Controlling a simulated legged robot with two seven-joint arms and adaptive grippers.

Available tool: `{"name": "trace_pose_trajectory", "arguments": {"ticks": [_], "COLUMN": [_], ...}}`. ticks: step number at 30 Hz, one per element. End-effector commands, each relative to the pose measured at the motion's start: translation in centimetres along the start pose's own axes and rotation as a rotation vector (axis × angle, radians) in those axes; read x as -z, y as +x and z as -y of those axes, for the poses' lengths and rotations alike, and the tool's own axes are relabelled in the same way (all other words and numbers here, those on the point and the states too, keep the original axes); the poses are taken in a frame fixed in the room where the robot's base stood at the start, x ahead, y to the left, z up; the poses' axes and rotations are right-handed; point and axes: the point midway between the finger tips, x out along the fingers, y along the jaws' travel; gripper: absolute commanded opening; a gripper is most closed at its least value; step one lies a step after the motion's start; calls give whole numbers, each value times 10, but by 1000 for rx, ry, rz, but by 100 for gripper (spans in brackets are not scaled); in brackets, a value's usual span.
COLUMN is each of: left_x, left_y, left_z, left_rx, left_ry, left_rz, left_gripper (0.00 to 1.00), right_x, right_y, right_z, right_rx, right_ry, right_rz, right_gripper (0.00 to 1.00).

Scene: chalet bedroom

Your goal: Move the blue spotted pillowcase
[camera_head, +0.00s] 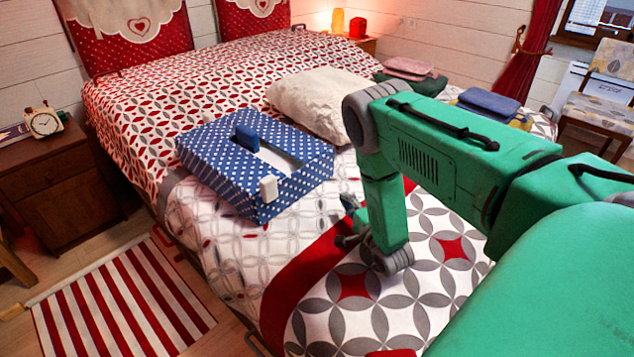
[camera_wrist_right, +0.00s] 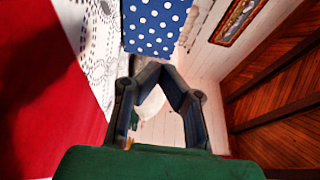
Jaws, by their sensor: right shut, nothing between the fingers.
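The blue pillowcase with white spots (camera_head: 225,167) lies on the bed, left of centre in the head view. It looks boxy, with a pale gap in its top. A dark blue piece and a small white piece sit on it. It also shows at the top of the right wrist view (camera_wrist_right: 152,25). My right gripper (camera_head: 347,218) is just right of the pillowcase and apart from it, low over the bed. In the wrist view its fingers (camera_wrist_right: 163,72) meet at the tips with nothing between them. My left gripper is out of view.
The patterned bed (camera_head: 185,95) fills the middle. A white pillow (camera_head: 318,100) lies behind the pillowcase. Folded cloths (camera_head: 488,102) lie at the back right. A nightstand (camera_head: 62,185) with a clock (camera_head: 43,123) stands left. A striped rug (camera_head: 125,305) lies on the floor.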

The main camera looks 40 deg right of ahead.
Motion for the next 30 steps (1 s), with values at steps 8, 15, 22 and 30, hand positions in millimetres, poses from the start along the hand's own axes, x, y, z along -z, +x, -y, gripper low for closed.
{"name": "trace_pose_trajectory", "arguments": {"ticks": [8,15,22,30], "left_x": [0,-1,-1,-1], "left_y": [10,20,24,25], "left_z": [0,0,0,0], "left_rx": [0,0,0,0], "left_ry": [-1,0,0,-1], "left_rz": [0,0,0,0], "left_gripper": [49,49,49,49], "right_x": [1,-5,-24,-27], "right_y": [54,100,117,121], "right_z": [-2,-2,-1,0], "right_rx": [4,2,0,0], "right_ry": [2,3,2,3], "right_rz": [3,4,1,0], "right_gripper": [0,0,0,0]}}
